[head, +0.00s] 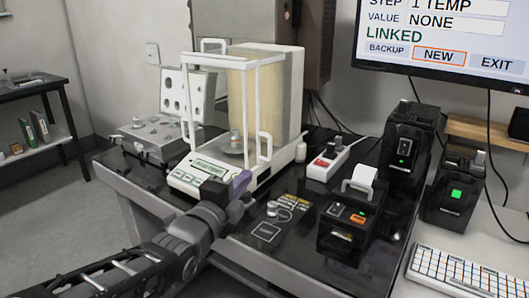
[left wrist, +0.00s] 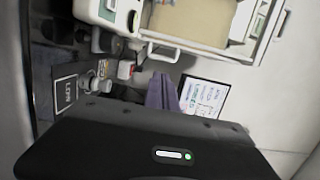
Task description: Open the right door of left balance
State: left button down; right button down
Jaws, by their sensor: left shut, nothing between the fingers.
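The left balance (head: 205,172) stands on the dark table, with a clear, white-framed weighing chamber on top and a small object on its pan (head: 234,145). Its right door carries a white handle (head: 264,146) low on the right side; I cannot tell whether the door is fully closed. My left gripper (head: 241,185), with purple fingers, is shut and empty just in front of the balance's front right corner, below and left of the handle. In the left wrist view the fingers (left wrist: 163,92) show below the balance (left wrist: 110,12), apart from a white handle bar (left wrist: 160,52). My right gripper is out of view.
A black printer (head: 347,225) stands to the right of my left gripper. A white power strip (head: 328,160) lies right of the balance, and a small weight (head: 272,208) sits in front. Black devices (head: 405,145) and a keyboard (head: 465,272) are farther right.

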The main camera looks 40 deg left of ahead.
aim_at(270, 151)
pick_arm(q)
jog(key=p+x, duration=0.5)
jog(key=x, duration=0.6)
jog(key=shift+w+a+p, duration=0.1)
jog(key=shift+w+p, duration=0.1)
jog(key=shift+p, duration=0.15)
jog(key=shift+w, duration=0.3)
jog(key=shift+w+f+b, duration=0.15)
jog(key=shift+w+b, duration=0.2)
jog(key=shift+w, duration=0.05)
jog(key=d+b+x, duration=0.2)
jog(key=b+x, duration=0.1)
jog(key=x, duration=0.7)
jog(key=shift+w, duration=0.4)
jog(key=shift+s+a, duration=0.1)
jog(key=shift+a, duration=0.05)
